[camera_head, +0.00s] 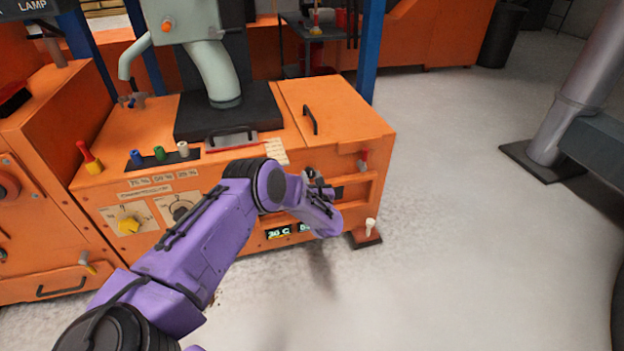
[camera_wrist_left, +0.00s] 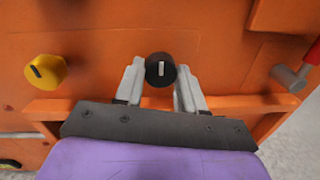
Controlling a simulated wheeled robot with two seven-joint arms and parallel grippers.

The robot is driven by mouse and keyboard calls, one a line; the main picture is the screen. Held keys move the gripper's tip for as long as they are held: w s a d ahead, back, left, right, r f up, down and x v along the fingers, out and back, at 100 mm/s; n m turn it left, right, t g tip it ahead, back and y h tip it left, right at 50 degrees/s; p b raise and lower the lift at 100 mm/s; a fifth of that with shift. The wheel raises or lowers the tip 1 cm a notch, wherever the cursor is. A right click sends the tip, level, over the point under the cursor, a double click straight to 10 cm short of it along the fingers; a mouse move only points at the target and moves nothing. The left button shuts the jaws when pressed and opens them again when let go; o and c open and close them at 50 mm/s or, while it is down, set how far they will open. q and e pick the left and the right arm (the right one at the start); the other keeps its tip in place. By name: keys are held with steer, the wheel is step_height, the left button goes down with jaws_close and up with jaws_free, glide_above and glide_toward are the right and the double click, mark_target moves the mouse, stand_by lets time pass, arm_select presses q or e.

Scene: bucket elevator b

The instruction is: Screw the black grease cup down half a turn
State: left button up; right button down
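The black grease cup (camera_wrist_left: 160,70) shows in the left wrist view on the orange front panel, with a pale upright mark on its face. My left gripper (camera_wrist_left: 160,80) has one grey finger on each side of it. Narrow gaps seem to separate the fingertips from the cup, so the gripper looks open; contact is hard to judge. In the head view my purple left arm reaches across the orange cabinet and hides the cup. My right gripper is in neither view.
A yellow cup (camera_wrist_left: 46,71) sits left of the black one in the wrist view. A red-handled lever (camera_wrist_left: 297,72) sticks out at the right. In the head view the orange cabinet (camera_head: 335,110) has free grey floor to its right. A grey pipe (camera_head: 585,85) stands farther right.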

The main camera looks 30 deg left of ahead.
arm_select(q)
steer(key=shift+c, duration=0.7)
